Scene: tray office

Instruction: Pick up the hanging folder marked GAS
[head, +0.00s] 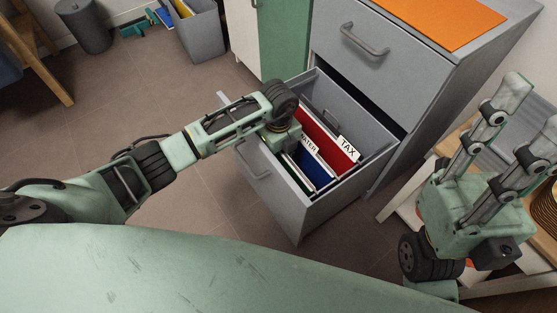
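A grey drawer (315,205) of the cabinet stands open and holds several hanging folders. A red folder (315,130) has a white tab reading TAX (348,149). A blue folder (318,174) is in front of it, below a partly covered tab ending in "ATER" (310,146). No tab reading GAS can be read. A dark green folder edge (290,172) shows at the front left. My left gripper (287,143) is over the drawer's left part, and its fingers are hidden. My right gripper (531,112) is at the right, fingers spread and empty.
The grey cabinet (410,100) has a closed upper drawer and an orange sheet (442,19) on top. A wooden table (452,140) is behind my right gripper. A grey bin (84,27) and a grey box (200,32) stand at the back left.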

